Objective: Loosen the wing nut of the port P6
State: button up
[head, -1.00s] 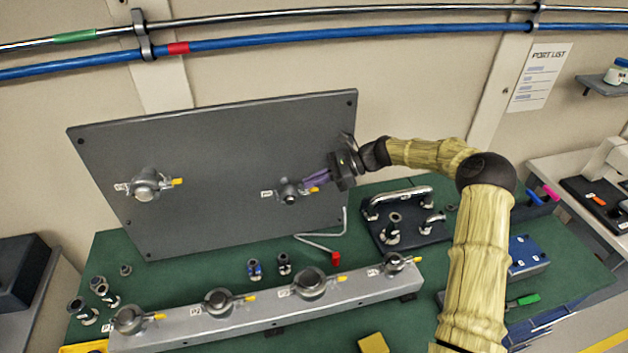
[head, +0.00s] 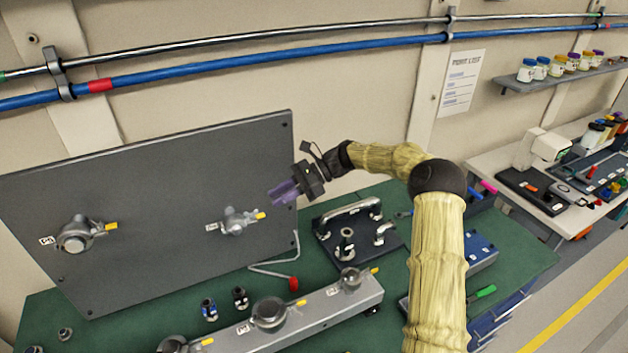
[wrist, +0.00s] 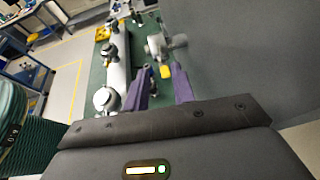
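The upright grey panel (head: 150,190) carries two clamped ports. The right port (head: 236,222) has a yellow-tipped wing nut (head: 261,216) on its right side; its small label (head: 212,227) is too blurred to read surely. The left port (head: 76,236) has a similar yellow tip. My gripper (head: 277,196), with purple fingers, is right of and slightly above the right port, apart from it. In the wrist view the fingers (wrist: 161,68) are spread with nothing between them. A port (wrist: 162,42) and a yellow tip (wrist: 165,72) show beyond them.
A grey rail (head: 318,312) with several ports lies along the front of the green bench. A hex key with a red end (head: 293,284) lies below the panel. A dark plate with metal fittings (head: 347,244) stands right of it. A blue box (head: 478,252) is farther right.

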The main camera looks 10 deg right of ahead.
jog(key=b+v, duration=0.2)
jog(key=v, duration=0.9)
